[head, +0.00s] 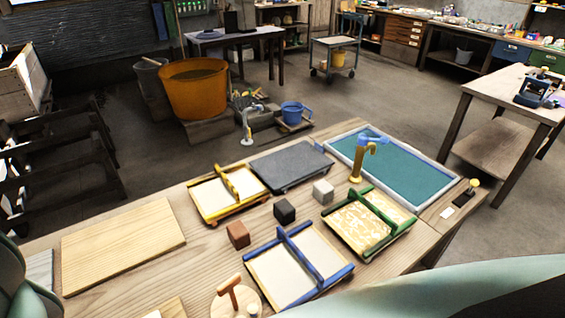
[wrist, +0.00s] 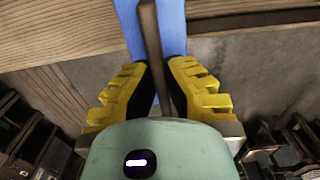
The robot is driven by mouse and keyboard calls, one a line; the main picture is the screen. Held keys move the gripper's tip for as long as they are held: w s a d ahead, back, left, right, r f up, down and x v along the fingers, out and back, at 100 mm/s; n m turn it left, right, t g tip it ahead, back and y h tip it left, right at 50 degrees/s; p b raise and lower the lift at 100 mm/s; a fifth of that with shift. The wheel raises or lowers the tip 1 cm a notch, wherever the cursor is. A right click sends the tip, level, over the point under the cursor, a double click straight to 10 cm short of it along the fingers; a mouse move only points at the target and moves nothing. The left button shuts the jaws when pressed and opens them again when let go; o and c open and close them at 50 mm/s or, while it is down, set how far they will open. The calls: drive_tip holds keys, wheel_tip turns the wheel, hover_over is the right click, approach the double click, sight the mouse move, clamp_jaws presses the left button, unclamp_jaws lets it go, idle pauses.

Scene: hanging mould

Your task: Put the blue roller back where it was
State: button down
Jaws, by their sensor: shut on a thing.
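My gripper (wrist: 156,78), with yellow ribbed fingers and dark inner pads, shows in the wrist view. It is shut on the blue roller (wrist: 175,32), which shows as a broad blue surface running out to the top edge. A dark brown bar (wrist: 149,30) lies along it and runs down between the fingers. The roller's far end is cut off by the frame, and part of it is hidden by the fingers. In the head view I cannot see my gripper or the held roller.
The wooden workbench (head: 120,206) carries a blue-framed tray (head: 262,287), a green-framed tray (head: 395,241), a yellow-framed tray (head: 203,216), small blocks and a teal basin (head: 400,178). A brown T-handled tool (head: 229,286) stands at the front. A wooden board (head: 122,240) lies at left.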

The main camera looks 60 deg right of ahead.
drive_tip(key=w+a+f+b, duration=0.1)
drive_tip(key=w+a+b, duration=0.7)
drive_tip(key=w+a, duration=0.2)
drive_tip(key=w, duration=0.2)
drive_tip(key=shift+w+f, duration=0.3)
drive_tip(key=shift+f, duration=0.1)
drive_tip(key=shift+f+p, duration=0.35)
drive_tip(key=shift+f, duration=1.35)
